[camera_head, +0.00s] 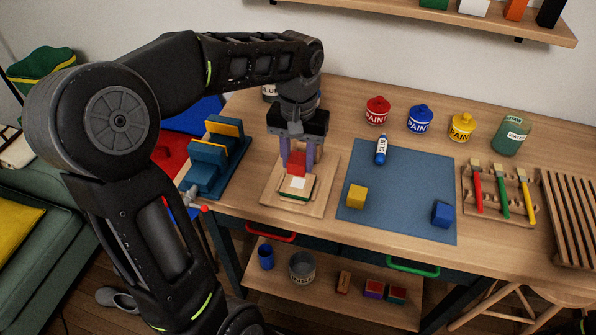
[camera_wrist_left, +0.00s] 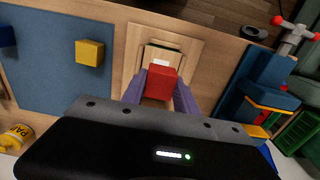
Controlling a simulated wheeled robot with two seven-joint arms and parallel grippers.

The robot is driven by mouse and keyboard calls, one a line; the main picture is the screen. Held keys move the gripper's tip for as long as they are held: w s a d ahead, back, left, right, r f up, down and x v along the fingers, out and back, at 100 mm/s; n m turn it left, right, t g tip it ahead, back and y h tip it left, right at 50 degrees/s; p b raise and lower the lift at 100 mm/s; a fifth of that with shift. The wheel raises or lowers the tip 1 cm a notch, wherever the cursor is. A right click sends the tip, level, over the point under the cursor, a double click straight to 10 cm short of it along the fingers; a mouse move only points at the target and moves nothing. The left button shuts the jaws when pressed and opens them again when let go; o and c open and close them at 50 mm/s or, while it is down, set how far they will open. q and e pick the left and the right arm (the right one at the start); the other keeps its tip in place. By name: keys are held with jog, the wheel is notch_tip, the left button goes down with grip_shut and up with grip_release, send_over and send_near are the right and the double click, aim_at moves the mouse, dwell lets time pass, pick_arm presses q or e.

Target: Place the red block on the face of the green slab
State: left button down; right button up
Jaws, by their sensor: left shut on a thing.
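My left gripper (camera_head: 299,165) is shut on the red block (camera_head: 297,158), its purple fingers on either side. The wrist view also shows the red block (camera_wrist_left: 162,79) between the fingers. The green slab (camera_head: 286,195) lies on a wooden board (camera_head: 267,192). In the head view the block is just behind the white square and hides part of the slab. I cannot tell whether the block touches the slab. My right gripper is not in view.
A blue mat (camera_head: 400,200) with a yellow cube (camera_head: 357,196), a blue cube (camera_head: 442,214) and a glue bottle (camera_head: 381,150) lies to the right. Paint pots (camera_head: 420,120) stand behind the mat. Brushes (camera_head: 502,190) lie at the right.

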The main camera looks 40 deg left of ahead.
aim_at(298, 183)
pick_arm(q)
jog(key=shift+f, duration=2.25)
jog(key=shift+f, duration=0.25)
jog(key=c, duration=0.9)
grip_release()
jog(key=shift+r, duration=0.1)
jog(key=shift+c, duration=0.2)
notch_tip(298, 183, up, 12)
jog(key=shift+r, duration=0.2)
